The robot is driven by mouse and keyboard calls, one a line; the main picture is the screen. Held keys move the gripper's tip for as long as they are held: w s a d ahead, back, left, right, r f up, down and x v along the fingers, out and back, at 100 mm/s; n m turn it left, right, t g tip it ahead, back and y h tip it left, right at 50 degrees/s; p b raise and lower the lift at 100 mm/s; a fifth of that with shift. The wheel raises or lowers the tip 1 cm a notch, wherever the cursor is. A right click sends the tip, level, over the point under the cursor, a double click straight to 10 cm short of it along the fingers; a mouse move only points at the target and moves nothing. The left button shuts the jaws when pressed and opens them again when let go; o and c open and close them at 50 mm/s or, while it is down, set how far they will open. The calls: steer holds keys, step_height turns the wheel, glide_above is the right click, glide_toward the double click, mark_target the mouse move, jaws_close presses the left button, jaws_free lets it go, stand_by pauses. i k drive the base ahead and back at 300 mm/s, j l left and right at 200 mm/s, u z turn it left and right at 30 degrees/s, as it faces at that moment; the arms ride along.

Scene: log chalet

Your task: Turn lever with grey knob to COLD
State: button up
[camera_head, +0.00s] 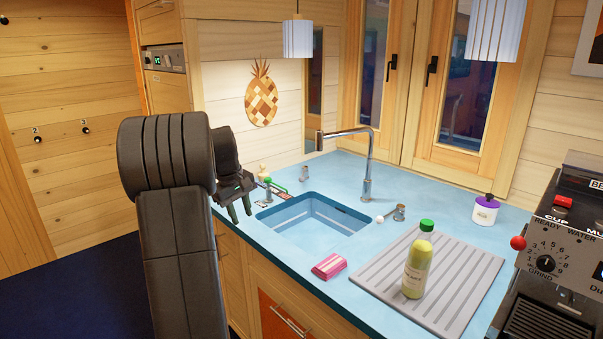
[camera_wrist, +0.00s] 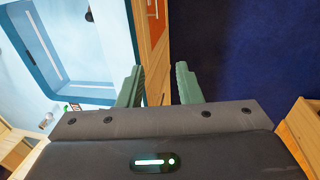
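A metal lever (camera_head: 399,213) with a pale white or light grey ball knob (camera_head: 379,219) stands on the blue counter to the right of the sink. A second metal fitting (camera_head: 268,192) with a green top stands at the sink's left corner. I cannot read any COLD marking. My gripper (camera_head: 240,208) is in front of the sink's left side, well left of the pale-knobbed lever and apart from it. In the wrist view its two green-grey fingers (camera_wrist: 160,85) are spread with nothing between them. The pale-knobbed lever cannot be made out in the wrist view.
The blue sink (camera_head: 312,218) has a tall metal faucet (camera_head: 367,165) behind it. A pink sponge (camera_head: 329,266) lies at the counter's front. A yellow bottle (camera_head: 417,265) stands on the ribbed drainboard (camera_head: 455,275). A lidded jar (camera_head: 485,210) and coffee machine (camera_head: 550,260) are at the right.

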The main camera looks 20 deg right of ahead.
mark_target(302, 179)
steer(key=i+j+z, duration=0.3)
steer(key=i+z, duration=0.15)
steer(key=i, duration=0.25)
steer(key=i+j+z, duration=0.45)
steer(key=i, duration=0.2)
steer(key=i+j+z, duration=0.45)
steer(key=j, duration=0.4)
steer(key=i+j+z, duration=0.45)
steer(key=j, duration=0.45)
steer(key=i+l, duration=0.05)
